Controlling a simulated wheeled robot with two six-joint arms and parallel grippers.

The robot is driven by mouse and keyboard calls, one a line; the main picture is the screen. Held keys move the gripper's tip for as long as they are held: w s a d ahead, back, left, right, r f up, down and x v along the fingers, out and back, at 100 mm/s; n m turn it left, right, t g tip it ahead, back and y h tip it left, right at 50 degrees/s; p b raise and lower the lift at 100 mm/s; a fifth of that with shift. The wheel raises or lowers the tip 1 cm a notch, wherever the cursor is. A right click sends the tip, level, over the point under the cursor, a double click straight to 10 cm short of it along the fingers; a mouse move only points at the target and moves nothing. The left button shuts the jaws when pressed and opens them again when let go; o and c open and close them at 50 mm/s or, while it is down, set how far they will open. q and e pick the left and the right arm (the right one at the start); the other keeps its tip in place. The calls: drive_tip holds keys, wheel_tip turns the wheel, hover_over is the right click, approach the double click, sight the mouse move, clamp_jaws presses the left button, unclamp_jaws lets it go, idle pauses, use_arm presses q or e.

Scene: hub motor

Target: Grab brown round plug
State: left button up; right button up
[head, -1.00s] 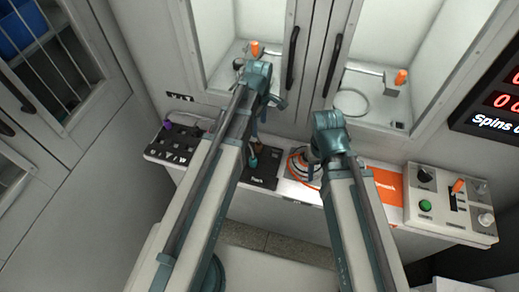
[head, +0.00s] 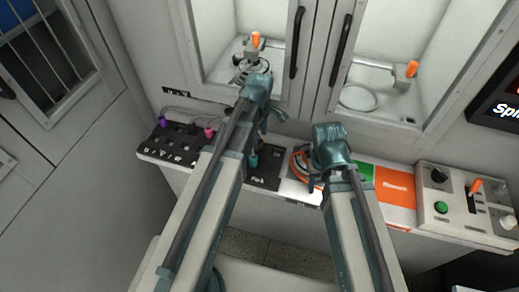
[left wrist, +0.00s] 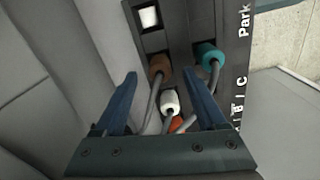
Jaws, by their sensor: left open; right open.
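The brown round plug (left wrist: 160,65) is in the left wrist view, on a black panel (left wrist: 183,28) with sockets, and a grey cable runs from it. My left gripper (left wrist: 160,79) is open, with its two blue fingers on either side of the line to the brown plug, which appears just beyond the tips. A teal plug (left wrist: 208,53) is to its right. A white plug (left wrist: 170,102) and an orange plug (left wrist: 177,123) are lower, between the fingers. In the head view my left gripper (head: 266,130) is above the black panel, and my right gripper (head: 313,180) is open near an orange coiled cable.
A long bench carries a socket panel with purple (head: 163,121) and pink (head: 208,133) plugs at left. An orange cable coil (head: 299,163) lies mid-bench. A control box (head: 460,205) with knobs is at right. Cabinet windows with dark handles (head: 297,42) stand behind.

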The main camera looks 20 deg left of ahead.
sight(260, 146)
use_arm(q)
wheel_tip(260, 146, down, 4)
drive_tip(key=b, duration=0.3)
use_arm(e)
wheel_tip(260, 146, down, 4)
use_arm(q)
drive_tip(key=shift+r, duration=0.1)
drive_tip(key=shift+c, duration=0.2)
use_arm(e)
drive_tip(key=shift+r, duration=0.1)
use_arm(q)
clamp_jaws()
